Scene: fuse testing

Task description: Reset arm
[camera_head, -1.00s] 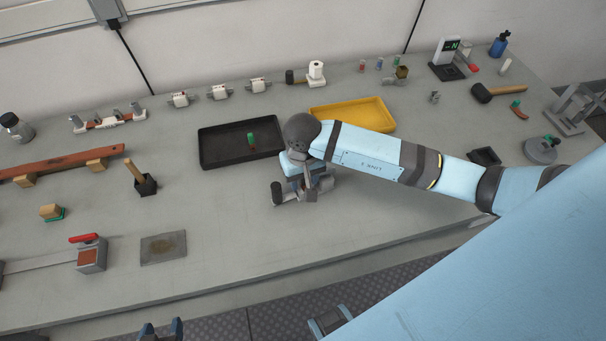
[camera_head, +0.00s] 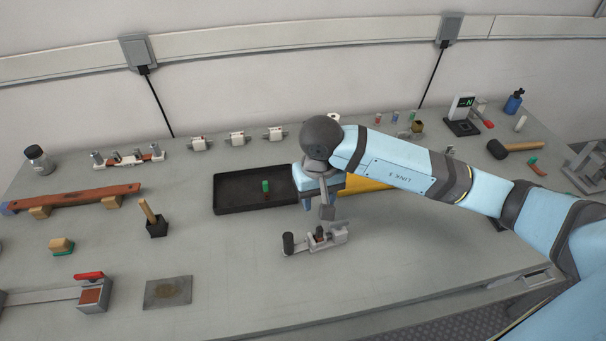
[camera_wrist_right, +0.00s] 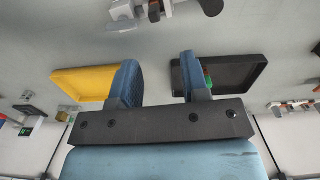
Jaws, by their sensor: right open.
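My right gripper (camera_head: 325,208) hangs over the bench, above and behind a small grey fixture (camera_head: 330,240) with a black knob. The fixture also shows at the top of that view (camera_wrist_right: 168,12), apart from the fingers. My left gripper is not in view.
A black tray (camera_head: 232,208) with a green and red piece (camera_head: 265,186) lies left of the arm. A yellow tray (camera_head: 368,185) is partly hidden behind the arm. A wooden-handled tool (camera_head: 147,212) stands left. The front middle of the bench is clear.

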